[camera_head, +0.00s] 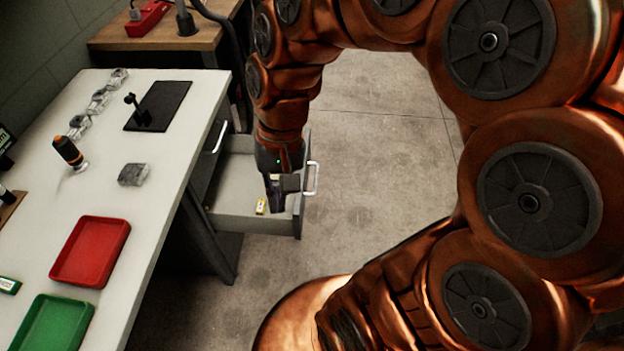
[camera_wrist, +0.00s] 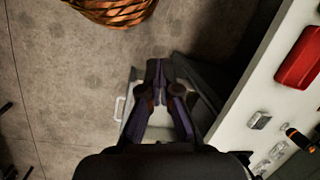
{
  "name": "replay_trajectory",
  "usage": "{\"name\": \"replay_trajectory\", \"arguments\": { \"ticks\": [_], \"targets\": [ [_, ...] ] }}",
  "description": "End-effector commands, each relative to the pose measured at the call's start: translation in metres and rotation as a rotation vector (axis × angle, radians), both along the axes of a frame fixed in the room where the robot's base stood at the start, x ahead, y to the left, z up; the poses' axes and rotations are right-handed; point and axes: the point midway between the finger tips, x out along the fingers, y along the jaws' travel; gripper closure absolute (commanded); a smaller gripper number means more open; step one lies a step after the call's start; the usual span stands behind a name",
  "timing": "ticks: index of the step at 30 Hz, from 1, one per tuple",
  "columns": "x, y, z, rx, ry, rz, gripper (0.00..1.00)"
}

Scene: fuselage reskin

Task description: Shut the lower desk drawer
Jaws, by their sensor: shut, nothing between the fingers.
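The lower desk drawer (camera_head: 262,223) stands pulled out from the right side of the desk, over the concrete floor. Its light handle (camera_head: 312,179) is on the front panel, at the drawer's right end. My gripper (camera_head: 276,207) points down over the drawer's front end, just inside the front panel in the picture; I cannot tell whether it touches the panel. The fingers are shut and empty. In the wrist view, the closed fingertips (camera_wrist: 157,68) cover part of the drawer, and the handle (camera_wrist: 120,108) shows to their left.
An upper drawer handle (camera_head: 219,137) shows on the desk. The floor right of the drawer is clear.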

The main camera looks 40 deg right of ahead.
Motion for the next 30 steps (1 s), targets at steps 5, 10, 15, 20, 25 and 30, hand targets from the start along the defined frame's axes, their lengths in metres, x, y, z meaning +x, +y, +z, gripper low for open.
{"name": "replay_trajectory", "arguments": {
  "ticks": [5,10,15,20,25,30],
  "targets": [
    [0.055,-0.016,-0.039,0.108,0.030,-0.248,1.00],
    [0.103,-0.047,-0.071,0.208,0.064,-0.507,1.00],
    [0.144,-0.096,-0.111,0.308,0.112,-0.787,1.00],
    [0.172,-0.156,-0.156,0.403,0.167,-1.067,1.00],
    [0.183,-0.230,-0.213,0.494,0.235,-1.373,1.00],
    [0.177,-0.293,-0.263,0.563,0.295,-1.622,1.00]
  ]
}}
